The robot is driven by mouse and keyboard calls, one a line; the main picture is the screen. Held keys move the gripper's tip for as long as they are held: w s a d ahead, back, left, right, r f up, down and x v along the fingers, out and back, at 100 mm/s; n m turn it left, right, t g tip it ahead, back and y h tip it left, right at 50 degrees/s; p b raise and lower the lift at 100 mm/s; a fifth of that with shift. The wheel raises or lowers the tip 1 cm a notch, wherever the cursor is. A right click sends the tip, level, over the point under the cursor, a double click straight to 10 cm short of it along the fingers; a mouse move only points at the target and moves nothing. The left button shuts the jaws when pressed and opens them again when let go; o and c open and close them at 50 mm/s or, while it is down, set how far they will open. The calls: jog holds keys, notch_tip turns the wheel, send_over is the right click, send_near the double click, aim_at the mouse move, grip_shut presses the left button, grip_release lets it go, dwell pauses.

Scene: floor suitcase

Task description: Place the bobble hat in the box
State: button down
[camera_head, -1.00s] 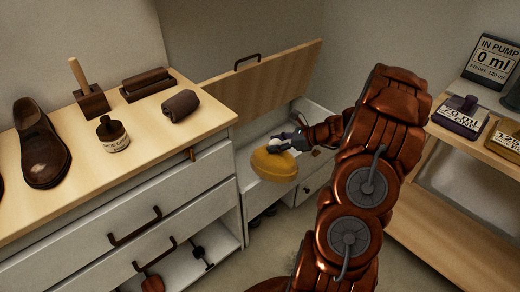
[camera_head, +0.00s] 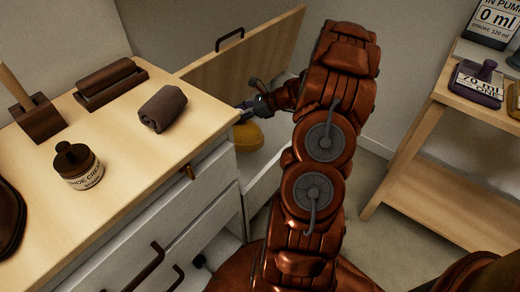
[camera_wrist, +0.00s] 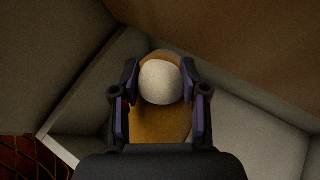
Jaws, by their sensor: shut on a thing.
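The mustard-yellow bobble hat (camera_head: 247,134) is at the white box (camera_head: 262,186), whose wooden lid (camera_head: 245,62) stands open. My gripper (camera_head: 245,110) is above the hat in the head view, partly hidden by my arm. In the wrist view, my gripper's purple-padded fingers (camera_wrist: 160,95) are shut on the hat's white bobble (camera_wrist: 160,82). The hat's body (camera_wrist: 155,126) hangs below, between pale box walls (camera_wrist: 260,135). I cannot tell whether it touches the box floor.
A wooden-topped drawer cabinet at the left holds a shoe cream jar (camera_head: 78,165), a dark rolled cloth (camera_head: 163,107) and a brush (camera_head: 110,83).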

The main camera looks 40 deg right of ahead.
jog(key=f+b, duration=0.1)
jog(key=f, duration=0.1)
jog(key=f+b, duration=0.4)
jog(key=shift+w+a, duration=0.1)
jog(key=shift+w, duration=0.25)
jog(key=shift+s+n+b, duration=0.1)
jog(key=shift+n+b, duration=0.2)
jog(key=shift+b, duration=0.2)
notch_tip(320, 180, down, 10)
jog(key=b, duration=0.4)
jog(key=shift+t, duration=0.3)
jog(key=shift+f, duration=0.65)
jog(key=c, duration=0.6)
grip_release()
jog(key=shift+r, duration=0.1)
